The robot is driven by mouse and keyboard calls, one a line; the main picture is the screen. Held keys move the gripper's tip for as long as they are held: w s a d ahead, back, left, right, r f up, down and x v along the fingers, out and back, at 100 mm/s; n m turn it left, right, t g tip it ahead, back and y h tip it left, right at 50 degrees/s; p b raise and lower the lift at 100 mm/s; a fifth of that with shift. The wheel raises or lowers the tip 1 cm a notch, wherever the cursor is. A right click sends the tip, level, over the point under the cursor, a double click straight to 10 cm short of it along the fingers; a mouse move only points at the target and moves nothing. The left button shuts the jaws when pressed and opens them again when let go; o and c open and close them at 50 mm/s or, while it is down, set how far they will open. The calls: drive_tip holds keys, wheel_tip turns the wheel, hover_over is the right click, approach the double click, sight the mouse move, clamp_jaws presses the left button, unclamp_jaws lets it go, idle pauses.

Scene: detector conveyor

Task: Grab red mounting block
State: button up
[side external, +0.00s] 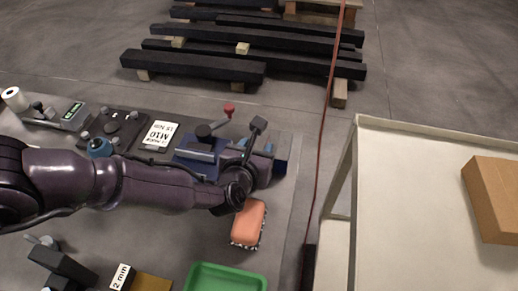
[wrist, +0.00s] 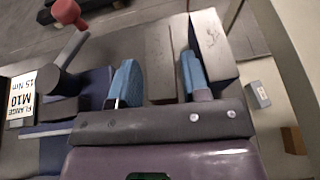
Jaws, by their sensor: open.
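No block that is plainly a red mounting block shows in either view. An orange-red block-like piece with a bristly lower edge (side external: 248,222) lies on the table just in front of my gripper in the side view; it may be a brush. My gripper (wrist: 157,80) is open, with two blue-padded fingers set apart and nothing visibly held. A grey-brown block (wrist: 158,55) shows beyond the gap between the fingers, and a paler block (wrist: 213,45) is beside it, past the right finger. I cannot tell whether the fingers touch them.
A red-knobbed lever (side external: 229,111) stands behind my gripper, by a blue fixture and an M10 card (side external: 160,135). A green tray (side external: 226,279) is at the front. A pale cart (side external: 420,190) with a cardboard box (side external: 495,198) stands right. Dark beams lie behind.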

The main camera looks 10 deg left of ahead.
drive_tip(key=shift+r, duration=0.1)
clamp_jaws()
